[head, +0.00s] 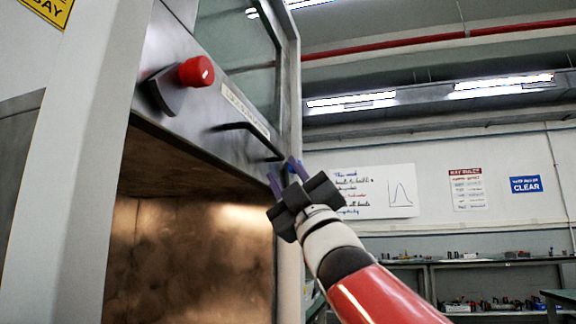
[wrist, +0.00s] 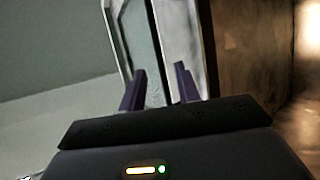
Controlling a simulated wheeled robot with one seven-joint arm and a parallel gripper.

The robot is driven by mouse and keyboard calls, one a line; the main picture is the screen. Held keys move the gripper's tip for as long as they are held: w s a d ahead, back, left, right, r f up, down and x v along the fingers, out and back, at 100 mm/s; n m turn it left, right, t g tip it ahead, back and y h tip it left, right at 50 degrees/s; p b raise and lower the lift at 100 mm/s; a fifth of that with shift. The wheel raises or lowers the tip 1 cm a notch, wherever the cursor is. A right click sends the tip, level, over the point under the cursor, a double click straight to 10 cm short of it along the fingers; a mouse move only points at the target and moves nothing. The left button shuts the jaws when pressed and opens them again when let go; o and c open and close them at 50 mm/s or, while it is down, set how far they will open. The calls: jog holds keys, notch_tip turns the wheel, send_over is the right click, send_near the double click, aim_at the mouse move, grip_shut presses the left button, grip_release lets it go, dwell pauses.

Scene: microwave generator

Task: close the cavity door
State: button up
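The cavity door (head: 205,113) is a grey metal panel with a glass window (head: 238,45), raised above the open cavity (head: 190,255). The cavity has copper-coloured walls, which also show at the right of the wrist view (wrist: 255,50). A dark bar handle (head: 248,136) runs along the door's lower part. My gripper (head: 286,174) is just below and right of the handle's right end, by the right frame post. Its two purple fingers stand apart, with nothing clearly held between them in the wrist view (wrist: 160,88). I cannot tell whether they touch the door or frame.
A red knob (head: 196,71) sticks out of the door panel, left of the handle. A pale frame post (head: 290,240) bounds the cavity on the right. Shelves with small items (head: 480,280) stand along the far wall, with free room before them.

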aim_at(270, 146)
jog(key=p+x, duration=0.1)
jog(key=x, duration=0.1)
jog(key=p+x, duration=0.1)
jog(key=x, duration=0.2)
jog(key=p+x, duration=0.2)
jog(key=shift+a+r, duration=0.2)
jog(key=shift+r, duration=0.3)
jog(key=shift+s, duration=0.1)
grip_shut()
